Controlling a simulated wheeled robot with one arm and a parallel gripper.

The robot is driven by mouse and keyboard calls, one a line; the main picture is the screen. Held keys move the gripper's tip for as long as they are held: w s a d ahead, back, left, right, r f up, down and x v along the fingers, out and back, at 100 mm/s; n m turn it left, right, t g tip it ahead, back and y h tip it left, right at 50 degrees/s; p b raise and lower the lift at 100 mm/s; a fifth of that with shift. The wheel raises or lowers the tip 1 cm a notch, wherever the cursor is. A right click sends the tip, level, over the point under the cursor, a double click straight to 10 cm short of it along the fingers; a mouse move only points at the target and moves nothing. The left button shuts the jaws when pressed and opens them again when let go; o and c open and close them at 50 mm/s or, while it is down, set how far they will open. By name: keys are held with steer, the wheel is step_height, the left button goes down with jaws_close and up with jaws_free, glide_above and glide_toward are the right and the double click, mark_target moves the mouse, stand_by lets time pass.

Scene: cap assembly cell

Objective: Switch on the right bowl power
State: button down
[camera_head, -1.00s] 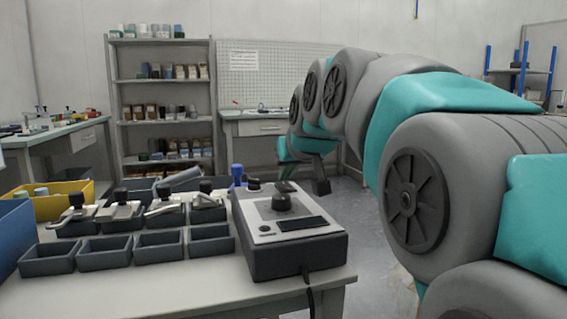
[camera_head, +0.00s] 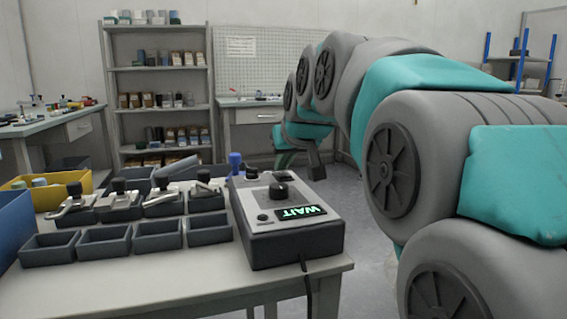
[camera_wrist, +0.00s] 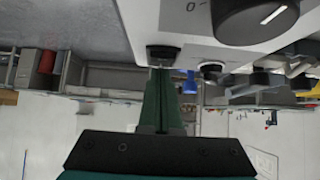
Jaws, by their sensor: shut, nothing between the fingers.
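A grey control box (camera_head: 290,243) stands at the table's right end in the head view. A black knob (camera_head: 278,190) and a lit display (camera_head: 301,212) reading WAIT are on its top. A black rocker switch (camera_wrist: 163,52) sits at the panel's edge in the wrist view, beside the large knob (camera_wrist: 258,15). My gripper (camera_wrist: 161,72) is shut and empty, its green fingertips right at the switch. I cannot tell whether they touch it. In the head view my gripper's end is over the box's far side, and the fingertips are hard to make out.
Black trays (camera_head: 157,238) stand in rows left of the box, the back ones with metal clamp-like parts. A blue peg-like part (camera_head: 235,163) is behind the box. A yellow bin (camera_head: 75,181) and blue bin (camera_head: 14,220) are at left. Floor right of the table is clear.

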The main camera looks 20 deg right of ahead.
mark_target(281, 173)
steer(key=shift+w+r, duration=0.15)
steer(key=shift+w, duration=0.4)
steer(key=shift+r, duration=0.25)
steer(key=r+p, duration=0.2)
steer(key=r, duration=0.1)
steer(key=r+p, duration=0.1)
steer(key=shift+w+r, duration=0.15)
steer(key=shift+w, duration=0.15)
steer(key=r+b+v, duration=0.1)
steer(key=v, duration=0.8)
steer(key=shift+w, duration=0.25)
steer(key=shift+d, duration=0.1)
